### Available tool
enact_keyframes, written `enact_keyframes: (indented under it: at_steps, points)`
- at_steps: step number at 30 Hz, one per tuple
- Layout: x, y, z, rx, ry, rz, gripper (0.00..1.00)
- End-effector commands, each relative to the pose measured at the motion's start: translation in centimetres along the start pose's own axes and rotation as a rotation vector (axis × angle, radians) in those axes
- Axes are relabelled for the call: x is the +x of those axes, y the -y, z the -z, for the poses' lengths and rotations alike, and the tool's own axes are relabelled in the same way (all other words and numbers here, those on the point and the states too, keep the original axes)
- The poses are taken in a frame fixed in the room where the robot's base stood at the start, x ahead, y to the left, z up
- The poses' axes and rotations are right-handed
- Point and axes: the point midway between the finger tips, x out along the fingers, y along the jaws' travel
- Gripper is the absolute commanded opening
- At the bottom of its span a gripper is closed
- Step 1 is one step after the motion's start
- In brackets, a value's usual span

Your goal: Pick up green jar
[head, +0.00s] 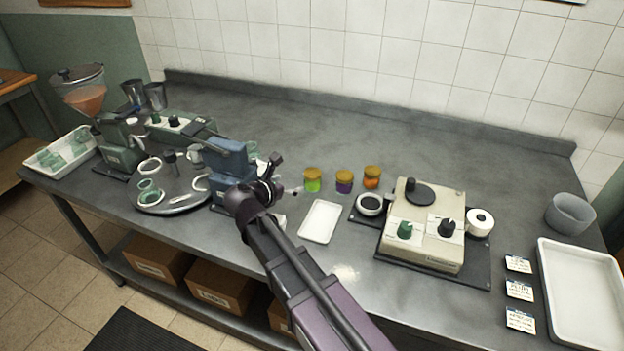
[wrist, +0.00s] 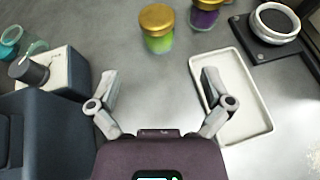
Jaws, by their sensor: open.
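The green jar (head: 312,181) has a gold lid and stands upright on the grey counter, leftmost of a row of three jars. In the wrist view the green jar (wrist: 158,30) stands ahead of my gripper (wrist: 158,80), near the top and roughly centred between the fingers. My gripper is open and empty, with a clear gap between its fingertips and the jar. In the head view my gripper (head: 290,190) is to the left of the green jar, partly hidden by my arm.
A purple jar (head: 344,182) and an orange jar (head: 371,177) stand to the right. A white tray (head: 320,221) lies in front of the jars, near my right finger. A blue-grey machine (head: 230,160) stands close on the left. Bare counter lies behind the jars.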

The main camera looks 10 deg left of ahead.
Motion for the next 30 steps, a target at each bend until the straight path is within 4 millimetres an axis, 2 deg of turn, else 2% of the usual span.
enact_keyframes:
  at_steps: [3,17,23,30]
  points:
    - [-0.5,-0.6,0.1,-0.029,0.013,-0.013,1.00]
    - [-0.4,-0.9,0.3,-0.033,0.014,-0.018,1.00]
    - [1.4,-1.0,0.4,-0.033,0.013,-0.016,1.00]
    - [5.0,-1.1,0.5,-0.033,0.013,-0.017,1.00]
